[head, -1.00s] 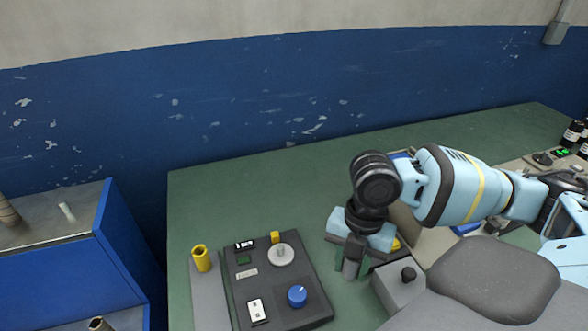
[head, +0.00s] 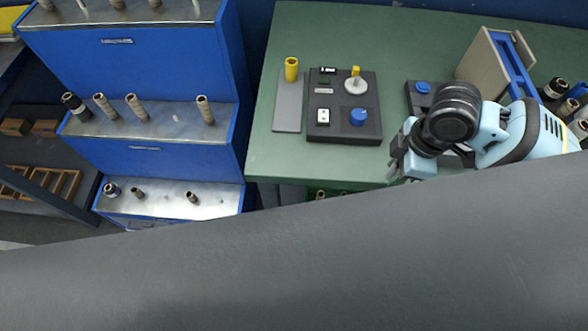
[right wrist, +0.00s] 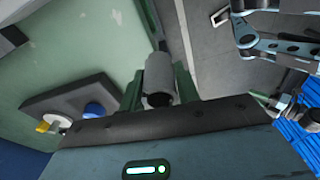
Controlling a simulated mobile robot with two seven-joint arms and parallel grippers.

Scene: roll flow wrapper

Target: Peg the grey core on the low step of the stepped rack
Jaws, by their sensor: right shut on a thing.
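The blue stepped rack (head: 148,165) stands left of the green table in the head view, with three metal-topped steps. Its low step (head: 165,208) bears a dark spool (head: 112,189) and two short brown cores (head: 138,193) (head: 192,197), with bare metal between them. My right gripper (head: 396,166) is over the table's front edge, well right of the rack. In the right wrist view its fingers are shut on the grey core (right wrist: 159,78), a short grey cylinder. The core is not clear in the head view. My left gripper cannot be made out.
On the green table (head: 320,165) are a dark control panel (head: 345,125) with a blue knob and a grey plate (head: 288,115) with a yellow cylinder. The middle step (head: 170,125) holds several cores. A broad grey surface covers the bottom of the head view.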

